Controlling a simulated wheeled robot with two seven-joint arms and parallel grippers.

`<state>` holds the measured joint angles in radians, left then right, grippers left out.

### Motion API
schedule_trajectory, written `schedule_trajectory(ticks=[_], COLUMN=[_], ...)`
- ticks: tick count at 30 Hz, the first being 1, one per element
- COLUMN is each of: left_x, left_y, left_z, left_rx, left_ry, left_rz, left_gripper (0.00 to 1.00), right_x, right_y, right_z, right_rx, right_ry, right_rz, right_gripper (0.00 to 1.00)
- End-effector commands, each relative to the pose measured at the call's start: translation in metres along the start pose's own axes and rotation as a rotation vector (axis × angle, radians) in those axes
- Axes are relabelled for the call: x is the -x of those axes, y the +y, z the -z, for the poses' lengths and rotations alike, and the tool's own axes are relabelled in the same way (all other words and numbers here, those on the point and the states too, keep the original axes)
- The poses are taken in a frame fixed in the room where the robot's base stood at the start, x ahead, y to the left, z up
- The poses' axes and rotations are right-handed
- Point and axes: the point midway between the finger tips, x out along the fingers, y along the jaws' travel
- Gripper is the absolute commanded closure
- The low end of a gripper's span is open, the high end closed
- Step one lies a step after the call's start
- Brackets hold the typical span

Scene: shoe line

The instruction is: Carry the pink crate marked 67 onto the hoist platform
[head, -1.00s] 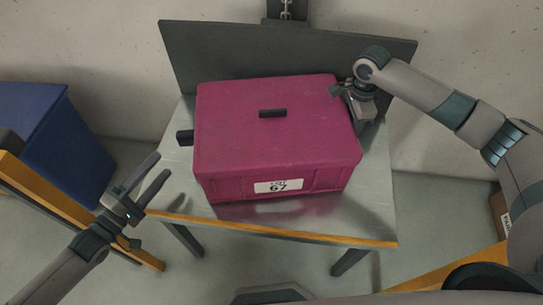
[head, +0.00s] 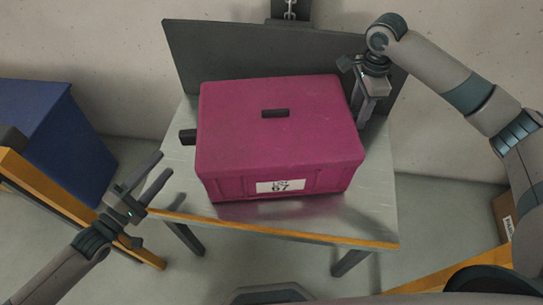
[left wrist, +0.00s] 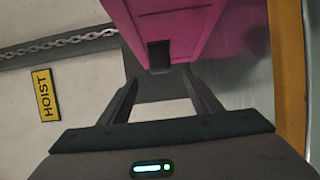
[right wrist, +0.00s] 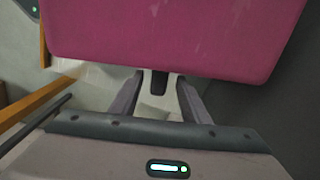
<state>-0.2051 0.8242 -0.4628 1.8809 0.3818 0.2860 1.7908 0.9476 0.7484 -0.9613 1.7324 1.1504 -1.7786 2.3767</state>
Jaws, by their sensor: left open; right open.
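The pink crate (head: 235,135) with a white label marked 67 (head: 281,186) sits upright on the grey metal hoist platform (head: 290,220). Its lid has a dark grip, and a dark side handle (head: 187,136) sticks out at its left. My left gripper (head: 155,178) is open and empty, off the crate's left side; the left wrist view shows the handle (left wrist: 159,56) ahead of its fingers. My right gripper (head: 366,112) is open beside the crate's right side. In the right wrist view a dark handle (right wrist: 158,82) shows between its fingers, below the crate (right wrist: 170,35).
A dark back panel (head: 215,55) stands behind the crate. A blue bin (head: 55,140) is at the left beside an orange-edged frame (head: 60,205). A yellow HOIST sign (left wrist: 43,95) and a chain (left wrist: 60,43) are on the wall side. A brown box (head: 504,215) is at the right.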

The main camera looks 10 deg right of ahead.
Motion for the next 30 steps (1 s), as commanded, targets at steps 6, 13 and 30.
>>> schedule_trajectory(ticks=[6, 13, 30], left_x=[0.000, 0.000, 0.000], left_y=[0.000, 0.000, 0.001], left_z=[0.000, 0.000, 0.000], left_rx=[0.000, 0.000, 0.000], left_ry=[0.000, 0.000, 0.000], left_rz=[0.000, 0.000, 0.000], left_gripper=[0.42, 0.42, 0.42], right_x=[0.029, 0.039, 0.040], right_y=[0.000, 0.000, 0.000], right_z=[-0.001, 0.000, 0.000], right_rx=[0.000, 0.000, 0.000], right_ry=[-0.001, 0.000, 0.000], right_rz=[0.001, 0.000, 0.000], right_gripper=[0.58, 0.58, 0.58])
